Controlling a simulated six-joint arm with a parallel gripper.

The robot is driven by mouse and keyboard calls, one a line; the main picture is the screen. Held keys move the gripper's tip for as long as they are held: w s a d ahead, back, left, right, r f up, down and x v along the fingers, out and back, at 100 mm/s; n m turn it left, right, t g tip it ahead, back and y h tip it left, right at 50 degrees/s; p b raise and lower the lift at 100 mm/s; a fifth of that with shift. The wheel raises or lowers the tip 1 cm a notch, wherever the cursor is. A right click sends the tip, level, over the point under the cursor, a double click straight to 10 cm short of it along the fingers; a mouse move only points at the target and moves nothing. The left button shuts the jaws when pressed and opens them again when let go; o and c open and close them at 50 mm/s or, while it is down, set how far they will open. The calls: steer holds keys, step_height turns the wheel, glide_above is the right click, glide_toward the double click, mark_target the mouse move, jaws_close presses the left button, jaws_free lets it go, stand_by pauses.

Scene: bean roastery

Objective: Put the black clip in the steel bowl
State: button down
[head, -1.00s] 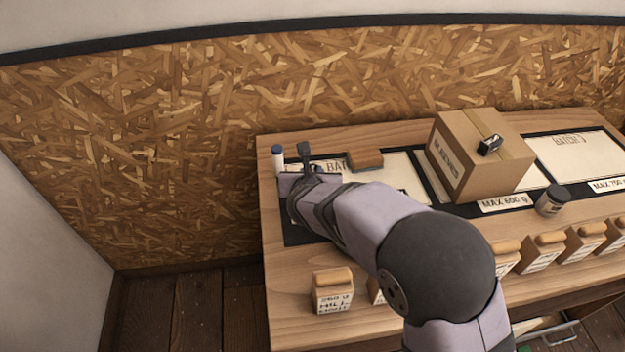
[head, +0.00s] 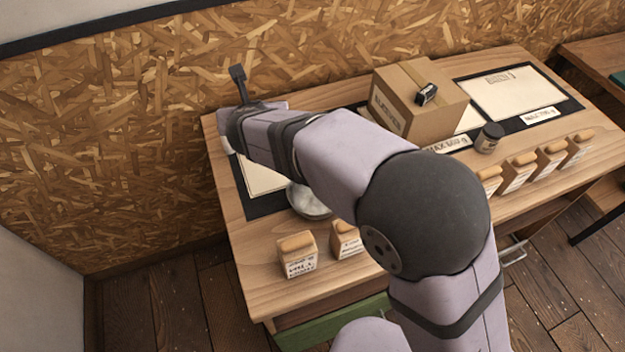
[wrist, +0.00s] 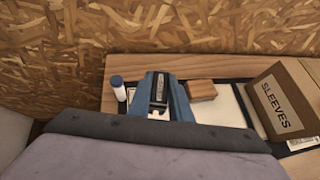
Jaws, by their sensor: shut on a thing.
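In the wrist view my gripper (wrist: 161,100) has its blue fingers shut on a small dark thing with a pale face, which looks like the black clip (wrist: 160,88). The clip is held over the left end of the bench. In the head view my own arm hides the fingers and the clip. The steel bowl (head: 308,203) stands on the bench in the head view, partly covered by my forearm. It lies nearer the front than my gripper. The bowl is not visible in the wrist view.
A dark jar (head: 489,138) and several cork-topped containers (head: 296,256) line the front. A blue-capped bottle (wrist: 117,90) and wooden block (wrist: 201,90) flank my gripper.

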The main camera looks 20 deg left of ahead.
steer(key=r, duration=0.2)
steer(key=r+p, duration=0.1)
steer(key=r, duration=0.1)
steer(key=shift+s+d, duration=0.1)
steer(key=shift+d, duration=0.25)
steer(key=s+d+f+m+p, duration=0.1)
steer(key=d, duration=0.6)
steer(key=s+d+f+m+t+h+p, duration=0.1)
steer(key=s+d+f, duration=0.1)
steer(key=d, duration=0.5)
steer(key=shift+s+f+h, duration=0.3)
steer(key=shift+d, duration=0.1)
steer(key=shift+f+b, duration=0.75)
steer(key=shift+f, duration=4.25)
steer(key=shift+f+b, duration=0.35)
steer(key=shift+b, duration=0.1)
